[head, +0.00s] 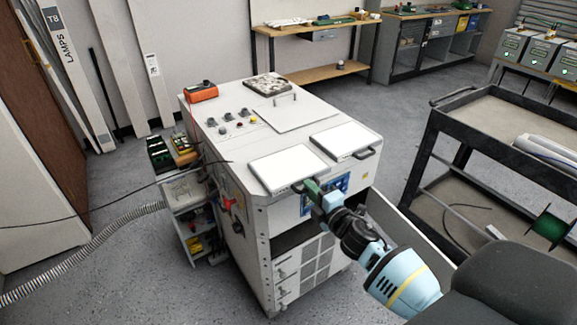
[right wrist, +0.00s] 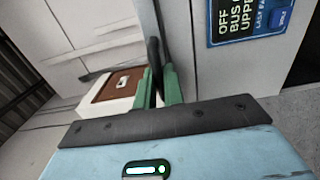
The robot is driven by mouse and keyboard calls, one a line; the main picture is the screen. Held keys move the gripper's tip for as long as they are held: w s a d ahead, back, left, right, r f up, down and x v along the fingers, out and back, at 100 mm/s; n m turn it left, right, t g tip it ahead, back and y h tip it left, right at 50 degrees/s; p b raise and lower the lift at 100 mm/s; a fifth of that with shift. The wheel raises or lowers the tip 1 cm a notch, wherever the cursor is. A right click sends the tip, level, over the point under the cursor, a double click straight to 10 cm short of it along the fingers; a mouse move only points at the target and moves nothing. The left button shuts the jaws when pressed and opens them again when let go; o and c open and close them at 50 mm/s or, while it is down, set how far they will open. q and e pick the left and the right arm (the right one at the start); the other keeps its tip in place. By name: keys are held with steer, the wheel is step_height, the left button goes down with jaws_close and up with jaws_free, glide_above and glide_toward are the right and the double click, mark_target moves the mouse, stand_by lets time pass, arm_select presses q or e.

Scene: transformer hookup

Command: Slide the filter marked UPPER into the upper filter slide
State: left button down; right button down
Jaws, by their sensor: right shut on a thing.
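Two white, flat, filter-like panels with dark handles lie at the front of the white cabinet's top in the head view: a left panel (head: 288,168) and a right panel (head: 345,138). No UPPER mark is readable on either. My right gripper (head: 314,190) is at the left panel's front edge. In the right wrist view its green fingers (right wrist: 158,86) are shut on a dark handle (right wrist: 154,58), apparently the left panel's. The cabinet's front has a dark opening (head: 290,241) below a blue sign (head: 340,183); I cannot tell whether it is the upper slide. My left gripper is out of view.
A dark cart (head: 500,115) stands to the right. An orange meter (head: 202,92) and a loose cover (head: 296,113) are on the cabinet top. A small shelf (head: 190,190) and a grey hose (head: 85,257) are on the left. The floor ahead of the workbench is clear.

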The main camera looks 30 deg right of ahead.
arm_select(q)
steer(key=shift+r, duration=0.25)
arm_select(e)
steer(key=shift+s, duration=0.85)
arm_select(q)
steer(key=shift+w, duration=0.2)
arm_select(e)
steer(key=shift+d, duration=0.1)
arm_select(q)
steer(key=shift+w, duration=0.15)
arm_select(e)
steer(key=c, duration=1.4)
jaws_free()
steer(key=shift+o, duration=0.4)
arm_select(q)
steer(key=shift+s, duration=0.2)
arm_select(e)
steer(key=shift+s, duration=0.15)
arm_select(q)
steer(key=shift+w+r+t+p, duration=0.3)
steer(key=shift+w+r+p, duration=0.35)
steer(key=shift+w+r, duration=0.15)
arm_select(e)
steer(key=s, duration=0.7)
steer(key=shift+d, duration=0.15)
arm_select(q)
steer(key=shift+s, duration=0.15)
arm_select(e)
steer(key=shift+w, duration=0.1)
